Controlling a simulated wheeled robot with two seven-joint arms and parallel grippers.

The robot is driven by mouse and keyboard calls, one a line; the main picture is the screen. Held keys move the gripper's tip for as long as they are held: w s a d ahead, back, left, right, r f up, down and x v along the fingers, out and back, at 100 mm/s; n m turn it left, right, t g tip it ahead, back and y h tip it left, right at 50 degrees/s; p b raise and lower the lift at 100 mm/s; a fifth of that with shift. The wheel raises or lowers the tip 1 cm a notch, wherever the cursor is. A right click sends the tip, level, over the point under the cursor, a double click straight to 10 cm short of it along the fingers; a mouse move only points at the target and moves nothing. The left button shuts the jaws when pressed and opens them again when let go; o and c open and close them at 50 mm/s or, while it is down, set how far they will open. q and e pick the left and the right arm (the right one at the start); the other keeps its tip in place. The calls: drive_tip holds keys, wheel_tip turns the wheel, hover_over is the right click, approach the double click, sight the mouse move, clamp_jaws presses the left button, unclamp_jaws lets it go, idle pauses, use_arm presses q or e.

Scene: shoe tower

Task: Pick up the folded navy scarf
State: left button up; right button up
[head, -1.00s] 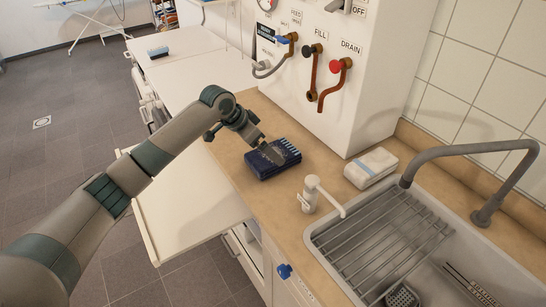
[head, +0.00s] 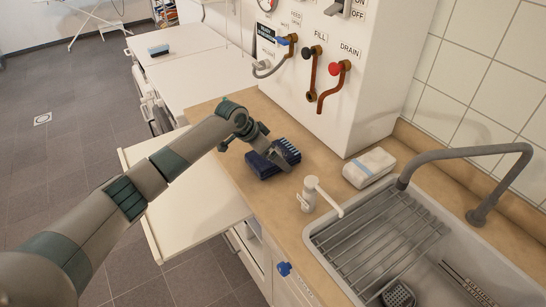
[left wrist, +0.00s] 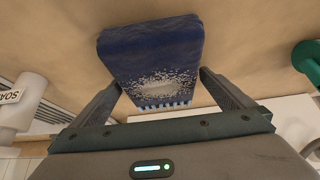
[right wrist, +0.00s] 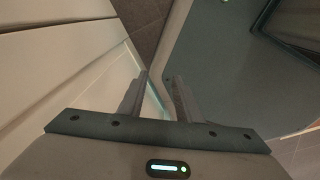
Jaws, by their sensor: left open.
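The folded navy scarf (head: 286,146) lies on the tan worktop, with a light fringe along one edge. In the left wrist view the scarf (left wrist: 152,48) shows a pale speckled patch and the fringe at its near end. My left gripper (head: 266,158) is open over the scarf. In its wrist view the fingers (left wrist: 160,84) stand on either side of the fringed end, with gaps visible; I see no firm grip. My right gripper (right wrist: 161,76) shows only in its own wrist view, its fingers a narrow gap apart with nothing between them.
A white tap or dispenser (head: 311,193) stands close to the scarf's right. Behind are a white wrapped bundle (head: 369,167) and the white machine (head: 345,110) with copper pipes. A sink with a rack (head: 385,240) is at right. An open white drawer or door (head: 195,205) is below the arm.

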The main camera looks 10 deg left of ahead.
use_arm(q)
drive_tip(key=c, duration=1.2)
drive_tip(key=shift+o, duration=0.2)
drive_tip(key=shift+r, duration=0.1)
drive_tip(key=shift+r, duration=0.45)
wheel_tip(320, 180, up, 8)
drive_tip(key=b, duration=0.3)
drive_tip(key=shift+r, duration=0.5)
